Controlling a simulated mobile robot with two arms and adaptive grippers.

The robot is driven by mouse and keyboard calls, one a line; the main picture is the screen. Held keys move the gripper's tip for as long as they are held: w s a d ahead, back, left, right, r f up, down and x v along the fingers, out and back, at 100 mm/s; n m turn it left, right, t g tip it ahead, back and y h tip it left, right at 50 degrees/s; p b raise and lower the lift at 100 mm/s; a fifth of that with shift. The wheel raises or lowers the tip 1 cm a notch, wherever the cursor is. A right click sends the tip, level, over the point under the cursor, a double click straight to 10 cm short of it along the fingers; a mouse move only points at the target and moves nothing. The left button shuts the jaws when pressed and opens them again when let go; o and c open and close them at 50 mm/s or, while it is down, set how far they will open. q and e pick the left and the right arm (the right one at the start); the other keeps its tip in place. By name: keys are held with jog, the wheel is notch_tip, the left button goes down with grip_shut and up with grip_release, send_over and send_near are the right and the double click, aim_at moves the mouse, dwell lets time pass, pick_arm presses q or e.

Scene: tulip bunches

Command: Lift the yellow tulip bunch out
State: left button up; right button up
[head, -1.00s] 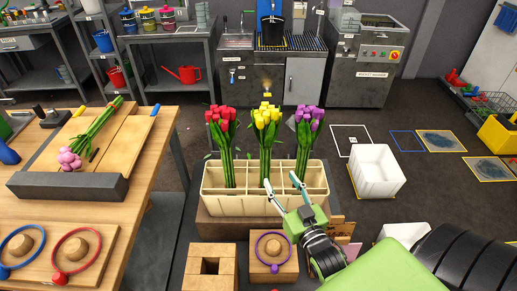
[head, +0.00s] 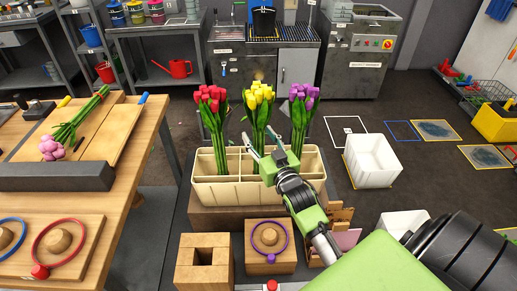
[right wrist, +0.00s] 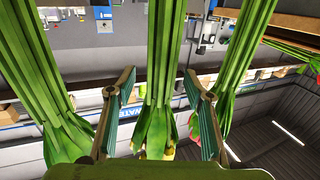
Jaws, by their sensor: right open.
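The yellow tulip bunch (head: 258,97) stands upright in the middle of a cream divided crate (head: 208,188), between the red bunch (head: 211,101) and the purple bunch (head: 302,98). My right gripper (head: 259,133) is open at the yellow bunch's stems, above the crate rim. In the right wrist view, the open fingers (right wrist: 159,78) stand on either side of the middle green stems (right wrist: 161,45), with clear gaps on both sides. Other stems show outside both fingers. The lower stem ends are hidden by the crate and my gripper. My left gripper is not in view.
A white bin (head: 372,161) stands on the floor to the right. The wooden bench (head: 120,195) at left holds a pink-flowered bunch (head: 53,147). A wooden block with a purple ring (head: 287,241) sits in front of the crate.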

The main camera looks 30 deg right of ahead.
jog(key=shift+w, duration=0.35)
jog(key=shift+r, duration=0.1)
jog(key=shift+c, duration=0.8)
grip_shut()
notch_tip(320, 180, up, 10)
jog(key=shift+d+r+p, duration=0.1)
jog(key=shift+p, duration=0.3)
